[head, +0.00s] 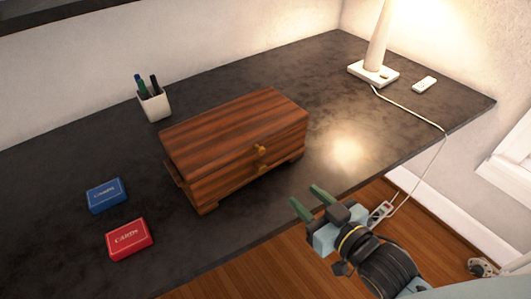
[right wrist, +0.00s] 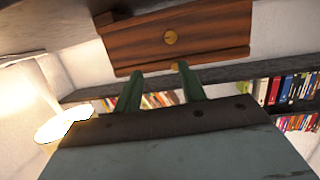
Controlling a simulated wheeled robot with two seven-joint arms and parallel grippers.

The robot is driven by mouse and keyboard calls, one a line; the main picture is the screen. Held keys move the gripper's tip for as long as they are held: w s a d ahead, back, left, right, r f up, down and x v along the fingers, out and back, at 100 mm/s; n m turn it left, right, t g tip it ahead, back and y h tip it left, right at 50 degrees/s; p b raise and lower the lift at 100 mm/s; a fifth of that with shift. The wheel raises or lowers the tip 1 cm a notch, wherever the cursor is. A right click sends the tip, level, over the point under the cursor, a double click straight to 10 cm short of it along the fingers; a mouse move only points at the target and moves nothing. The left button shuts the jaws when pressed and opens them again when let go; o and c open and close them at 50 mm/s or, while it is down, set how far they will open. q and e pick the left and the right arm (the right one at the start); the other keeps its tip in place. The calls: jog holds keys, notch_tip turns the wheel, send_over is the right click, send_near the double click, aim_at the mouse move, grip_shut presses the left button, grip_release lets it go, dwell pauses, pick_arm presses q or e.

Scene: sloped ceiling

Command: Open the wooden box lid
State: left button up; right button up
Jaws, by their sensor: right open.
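The wooden box (head: 240,150) stands on the dark desk with its lid (head: 235,125) closed. A small brass knob or clasp (head: 260,152) sits on its front face. My right gripper (head: 308,201) is open and empty, in front of the box near the desk's front edge, apart from it. My left gripper is in neither view.
Blue (head: 106,195) and red (head: 129,239) card boxes lie left of the wooden box. A pen cup (head: 154,103) stands behind it. A lamp base (head: 373,74), a small white remote-like object (head: 424,84) and a cord (head: 425,118) are at the right. The desk (head: 330,150) right of the box is clear.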

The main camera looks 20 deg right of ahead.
aim_at(263, 152)
jog(key=w+a+r, duration=0.1)
jog(key=w+a, duration=0.1)
jog(key=w, duration=0.2)
jog(key=w+a+r+t+y, duration=0.1)
jog(key=w+a, duration=0.1)
jog(key=w, duration=0.2)
jog(key=w+a+r+t+y, duration=0.1)
jog(key=w, duration=0.3)
jog(key=shift+w+a+n+b, duration=0.2)
jog(key=shift+a+n+b, duration=0.2)
grip_shut()
